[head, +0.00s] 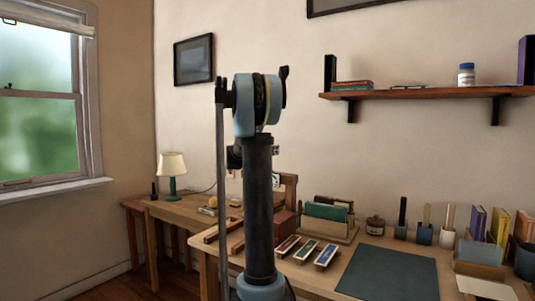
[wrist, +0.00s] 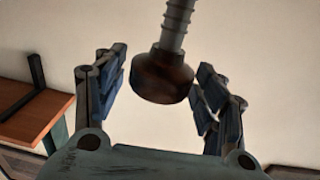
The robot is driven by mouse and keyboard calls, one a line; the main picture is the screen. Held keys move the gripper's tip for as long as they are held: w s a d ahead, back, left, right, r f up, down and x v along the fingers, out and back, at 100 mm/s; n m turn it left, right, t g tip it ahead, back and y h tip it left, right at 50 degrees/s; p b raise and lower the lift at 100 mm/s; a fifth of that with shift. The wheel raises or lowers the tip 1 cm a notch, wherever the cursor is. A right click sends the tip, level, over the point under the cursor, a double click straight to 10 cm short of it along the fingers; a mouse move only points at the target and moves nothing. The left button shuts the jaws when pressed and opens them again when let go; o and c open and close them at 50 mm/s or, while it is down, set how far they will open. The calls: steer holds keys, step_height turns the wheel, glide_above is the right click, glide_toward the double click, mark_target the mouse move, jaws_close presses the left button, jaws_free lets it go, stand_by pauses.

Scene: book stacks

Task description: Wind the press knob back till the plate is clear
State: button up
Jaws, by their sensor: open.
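The dark brown, rounded press knob (wrist: 162,78) shows in the wrist view at the end of a grey threaded screw (wrist: 176,24). My gripper (wrist: 163,70) is open in the same view, with one blue jointed finger on each side of the knob. The fingers are not closed on it; a narrow gap shows on the left, and on the right I cannot tell touching from apart. The plate is not visible in the wrist view. In the head view my arm stands in the middle and hides what is behind it; knob and gripper cannot be made out there.
A wooden desk holds a dark green mat (head: 388,272), several small coloured trays (head: 307,252), a file box (head: 325,217), a lidded jar (head: 375,226) and pen cups (head: 446,237). A wall shelf (head: 425,94) hangs above. A lamp (head: 171,170) stands left on another table.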

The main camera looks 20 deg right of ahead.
steer(key=shift+c, duration=0.5)
steer(key=c, duration=0.9)
steer(key=shift+n+t+y, duration=0.3)
